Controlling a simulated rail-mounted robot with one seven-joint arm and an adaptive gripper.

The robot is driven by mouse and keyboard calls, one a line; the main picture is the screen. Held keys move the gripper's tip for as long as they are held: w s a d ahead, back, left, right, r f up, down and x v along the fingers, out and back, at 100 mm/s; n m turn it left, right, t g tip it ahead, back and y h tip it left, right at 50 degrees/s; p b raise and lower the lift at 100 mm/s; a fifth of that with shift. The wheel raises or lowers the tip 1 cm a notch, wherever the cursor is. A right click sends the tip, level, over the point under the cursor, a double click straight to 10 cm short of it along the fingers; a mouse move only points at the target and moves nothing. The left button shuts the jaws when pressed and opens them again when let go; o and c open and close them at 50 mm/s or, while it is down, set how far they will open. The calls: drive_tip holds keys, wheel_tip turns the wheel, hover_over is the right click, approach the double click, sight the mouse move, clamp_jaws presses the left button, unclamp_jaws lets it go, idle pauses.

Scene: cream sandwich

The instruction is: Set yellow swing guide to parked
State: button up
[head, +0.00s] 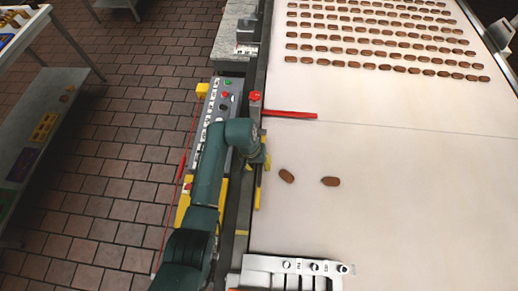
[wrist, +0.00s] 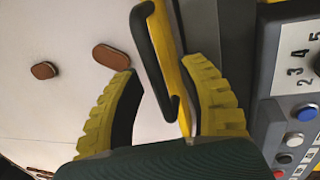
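The yellow swing guide (wrist: 172,70) is a slim yellow bar with a black handle loop (wrist: 143,45) along its left side in the wrist view. In the head view the yellow guide (head: 257,197) lies along the left edge of the pale belt, roughly in line with that edge. My gripper (wrist: 160,68) has its two ridged yellow fingers apart, with the guide and handle between them. The right finger is close to the bar; I cannot tell whether it touches. In the head view my gripper (head: 262,160) is over the belt's left edge, and my arm hides part of the guide's surroundings.
A red guide (head: 290,114) reaches out over the belt, farther up. Two brown biscuits (head: 287,176) (head: 330,182) lie right of my gripper. Rows of biscuits (head: 380,40) fill the far belt. A button panel (wrist: 298,100) stands close right.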

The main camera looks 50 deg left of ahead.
wheel_tip(320, 180, up, 12)
drive_tip(key=s+a, duration=0.1)
drive_tip(key=shift+s+a, duration=0.3)
drive_tip(key=shift+a, duration=0.05)
idle(0.4)
